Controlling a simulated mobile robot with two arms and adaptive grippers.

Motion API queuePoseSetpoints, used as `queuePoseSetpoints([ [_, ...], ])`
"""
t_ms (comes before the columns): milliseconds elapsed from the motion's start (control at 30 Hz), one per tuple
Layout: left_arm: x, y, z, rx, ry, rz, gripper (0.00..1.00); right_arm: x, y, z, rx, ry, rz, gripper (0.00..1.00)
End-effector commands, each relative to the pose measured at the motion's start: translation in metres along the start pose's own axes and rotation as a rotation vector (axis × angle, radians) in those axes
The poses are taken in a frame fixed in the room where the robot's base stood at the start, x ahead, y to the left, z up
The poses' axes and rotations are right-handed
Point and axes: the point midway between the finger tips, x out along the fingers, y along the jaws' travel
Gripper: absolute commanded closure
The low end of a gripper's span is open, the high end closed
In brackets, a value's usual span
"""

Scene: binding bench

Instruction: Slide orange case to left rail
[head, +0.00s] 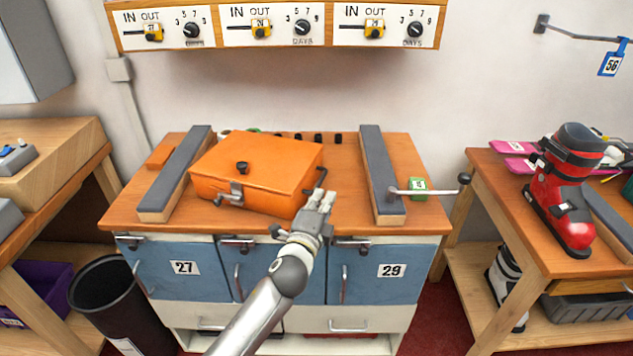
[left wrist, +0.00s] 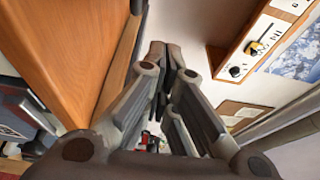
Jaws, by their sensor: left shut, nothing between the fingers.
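The orange case (head: 255,165) lies flat on the bench top, between the left rail (head: 178,172) and the right rail (head: 382,172). It is much closer to the left rail; I cannot tell whether its left side touches that rail. A clear gap separates it from the right rail. My left gripper (head: 319,198) is shut and empty at the case's front right corner, very close to its right side; contact is unclear. The closed fingers (left wrist: 166,62) fill the middle of the left wrist view. My right gripper is not in view.
The bench top (head: 347,205) is bare between my gripper and the right rail. Several black knobs (head: 318,138) stand at the back. A red boot (head: 567,190) stands on the right bench.

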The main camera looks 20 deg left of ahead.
Motion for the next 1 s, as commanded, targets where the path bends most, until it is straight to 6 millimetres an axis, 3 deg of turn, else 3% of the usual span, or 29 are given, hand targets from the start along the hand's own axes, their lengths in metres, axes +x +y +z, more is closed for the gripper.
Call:
queuePoseSetpoints([
  [533,0.079,0.000,0.000,-0.005,0.000,0.000,1.00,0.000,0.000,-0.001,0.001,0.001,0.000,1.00],
  [700,0.067,-0.001,0.027,0.000,-0.001,0.003,1.00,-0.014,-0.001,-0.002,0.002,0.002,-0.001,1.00],
  [1000,0.063,0.000,0.038,-0.004,0.000,0.001,1.00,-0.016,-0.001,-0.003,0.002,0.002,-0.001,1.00],
])
